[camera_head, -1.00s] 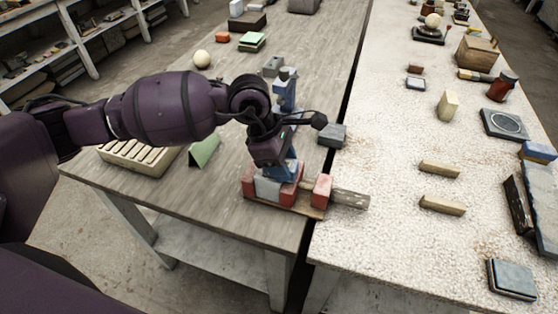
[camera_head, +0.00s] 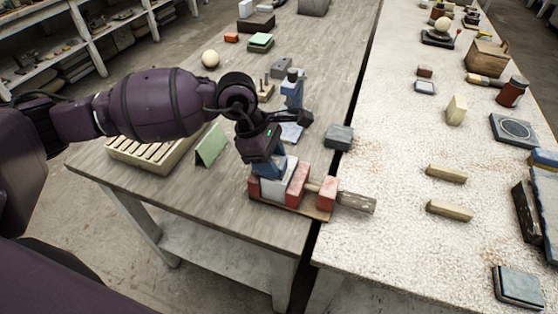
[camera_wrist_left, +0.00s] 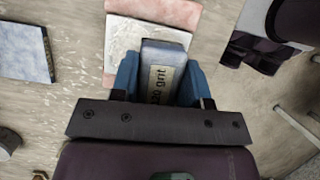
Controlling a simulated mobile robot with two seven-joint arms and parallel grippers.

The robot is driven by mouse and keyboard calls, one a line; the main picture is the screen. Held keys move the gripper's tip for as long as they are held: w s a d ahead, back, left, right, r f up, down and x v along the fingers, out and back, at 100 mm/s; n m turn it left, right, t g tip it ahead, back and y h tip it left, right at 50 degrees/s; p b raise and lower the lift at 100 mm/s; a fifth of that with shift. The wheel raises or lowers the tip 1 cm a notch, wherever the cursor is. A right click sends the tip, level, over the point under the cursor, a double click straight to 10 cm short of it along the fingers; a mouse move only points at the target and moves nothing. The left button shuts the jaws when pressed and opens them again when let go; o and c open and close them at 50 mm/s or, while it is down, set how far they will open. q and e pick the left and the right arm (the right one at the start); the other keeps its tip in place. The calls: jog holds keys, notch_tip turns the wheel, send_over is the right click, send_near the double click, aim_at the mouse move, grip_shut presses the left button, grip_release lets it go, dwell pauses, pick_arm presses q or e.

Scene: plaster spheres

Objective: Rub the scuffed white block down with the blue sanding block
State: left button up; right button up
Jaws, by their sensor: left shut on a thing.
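My left gripper (camera_head: 268,166) is shut on the blue sanding block (camera_wrist_left: 165,82), whose "120 grit" label faces the left wrist camera. The scuffed white block (camera_head: 272,190) sits between red blocks of a holder (camera_head: 298,186) near the grey table's right edge. In the left wrist view the white block (camera_wrist_left: 122,40) shows pale and mottled, partly hidden under the sanding block and fingers. The sanding block is right over it; I cannot tell whether they touch. The right gripper is in neither view.
A blue upright tool (camera_head: 292,92) and a dark grey block (camera_head: 339,136) stand behind the holder. A green wedge (camera_head: 210,146) and a slotted tray (camera_head: 150,150) lie left, under my arm. The speckled bench (camera_head: 400,150) on the right holds scattered blocks and tools.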

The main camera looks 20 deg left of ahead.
pick_arm(q)
jog(key=shift+d, duration=0.95)
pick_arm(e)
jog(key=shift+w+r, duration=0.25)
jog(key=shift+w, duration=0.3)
pick_arm(q)
jog(key=shift+d, duration=0.1)
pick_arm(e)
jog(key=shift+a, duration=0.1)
pick_arm(q)
jog(key=shift+d, duration=0.9)
jog(key=shift+a, duration=1.15)
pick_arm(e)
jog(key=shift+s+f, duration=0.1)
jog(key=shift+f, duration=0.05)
pick_arm(q)
jog(key=shift+a, duration=0.1)
